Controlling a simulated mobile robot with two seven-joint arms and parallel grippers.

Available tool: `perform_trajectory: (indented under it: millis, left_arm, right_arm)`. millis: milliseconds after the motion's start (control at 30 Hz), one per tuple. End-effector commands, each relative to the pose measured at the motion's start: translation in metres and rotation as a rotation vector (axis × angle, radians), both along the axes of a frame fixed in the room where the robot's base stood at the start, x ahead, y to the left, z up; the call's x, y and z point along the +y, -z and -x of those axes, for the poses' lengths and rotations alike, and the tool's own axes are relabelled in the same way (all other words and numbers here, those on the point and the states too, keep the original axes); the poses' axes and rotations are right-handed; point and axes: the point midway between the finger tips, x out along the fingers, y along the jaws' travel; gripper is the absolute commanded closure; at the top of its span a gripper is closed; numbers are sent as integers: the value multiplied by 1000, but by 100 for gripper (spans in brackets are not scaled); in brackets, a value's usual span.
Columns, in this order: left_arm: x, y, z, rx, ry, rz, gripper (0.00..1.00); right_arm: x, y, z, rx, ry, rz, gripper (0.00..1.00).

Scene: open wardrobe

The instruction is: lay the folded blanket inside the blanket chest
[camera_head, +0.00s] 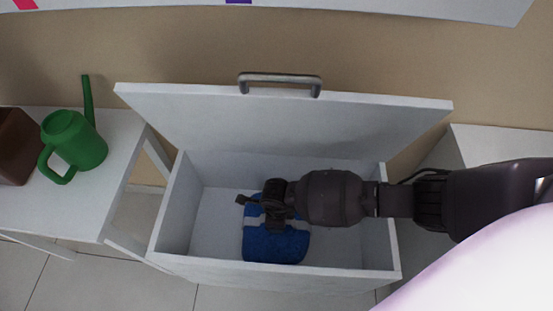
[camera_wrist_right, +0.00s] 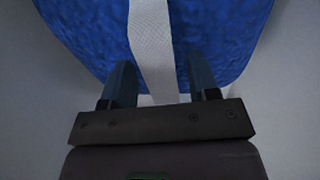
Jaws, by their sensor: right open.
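The blanket chest (camera_head: 275,273) stands with its lid (camera_head: 280,125) raised. The folded blanket (camera_head: 275,246), blue with a white band, is inside the chest, left of its middle, and looks to lie on the chest floor. My right gripper (camera_head: 262,205) reaches in from the right, at the blanket's far edge. In the right wrist view the blanket (camera_wrist_right: 90,35) fills the upper part, and the fingers of my right gripper (camera_wrist_right: 162,85) stand apart, one on each side of the white band. I cannot tell if they touch the blanket. My left gripper is not in view.
A white table (camera_head: 100,195) to the left holds a green watering can (camera_head: 75,140) and a brown box (camera_head: 15,148). Another white surface (camera_head: 490,145) is at the right. The chest floor left of the blanket (camera_head: 215,220) is bare.

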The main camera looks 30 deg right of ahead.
Motion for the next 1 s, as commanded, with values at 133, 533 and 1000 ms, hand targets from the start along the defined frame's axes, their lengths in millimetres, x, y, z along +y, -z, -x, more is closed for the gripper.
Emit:
perform_trajectory:
  millis: [133,533,1000]
  left_arm:
    - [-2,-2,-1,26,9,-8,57]
    - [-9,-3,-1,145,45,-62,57]
    - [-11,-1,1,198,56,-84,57]
  right_arm:
    - [-1,-22,-4,-9,0,0,45]
    - [-1,-99,-5,-13,-1,0,45]
    - [0,-121,0,1,0,1,45]
